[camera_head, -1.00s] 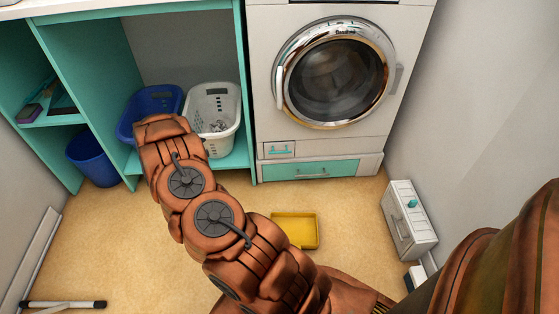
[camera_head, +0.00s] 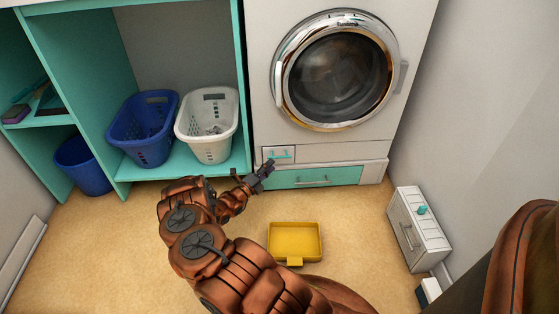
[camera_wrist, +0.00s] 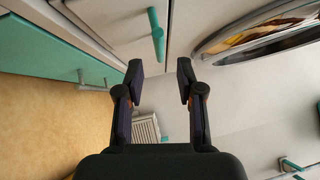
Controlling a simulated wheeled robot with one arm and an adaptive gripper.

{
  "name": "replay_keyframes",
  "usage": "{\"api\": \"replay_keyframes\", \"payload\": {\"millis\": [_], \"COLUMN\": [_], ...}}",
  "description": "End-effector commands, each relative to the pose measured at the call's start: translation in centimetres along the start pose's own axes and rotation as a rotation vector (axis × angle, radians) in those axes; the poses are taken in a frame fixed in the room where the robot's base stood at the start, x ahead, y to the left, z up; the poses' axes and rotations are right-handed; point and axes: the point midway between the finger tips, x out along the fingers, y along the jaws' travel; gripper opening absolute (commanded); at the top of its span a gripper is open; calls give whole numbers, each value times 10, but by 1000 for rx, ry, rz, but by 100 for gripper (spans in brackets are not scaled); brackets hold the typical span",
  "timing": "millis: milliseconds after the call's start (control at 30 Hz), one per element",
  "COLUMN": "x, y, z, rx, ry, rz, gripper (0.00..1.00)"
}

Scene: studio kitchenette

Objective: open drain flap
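The drain flap (camera_head: 271,158) is a small white panel with a teal handle (camera_head: 281,154), low at the left of the washing machine (camera_head: 350,150). It looks shut. In the wrist view the flap (camera_wrist: 120,22) is at the top, with its teal handle (camera_wrist: 157,36) standing out from it. My gripper (camera_head: 265,172) is just in front of and slightly below the flap in the head view. In the wrist view my gripper (camera_wrist: 158,78) is open and empty, its fingertips apart on either side of the handle's line, and the handle lies beyond them.
A teal drawer (camera_head: 345,174) sits just below the flap. A yellow tray (camera_head: 295,241) lies on the floor in front. A blue basket (camera_head: 143,130) and a white basket (camera_head: 207,125) stand on the left shelf. A small white cabinet (camera_head: 418,229) stands by the right wall.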

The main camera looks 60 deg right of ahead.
Motion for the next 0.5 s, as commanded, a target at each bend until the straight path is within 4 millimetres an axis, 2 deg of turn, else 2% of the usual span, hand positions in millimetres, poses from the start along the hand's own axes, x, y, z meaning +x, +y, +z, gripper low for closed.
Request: {"api": "replay_keyframes", "payload": {"millis": [300, 500], "x": [46, 62], "y": [2, 2], "z": [-2, -1], "rx": [-1, -3], "ry": [3, 1], "rz": [1, 2], "gripper": [37, 37]}}
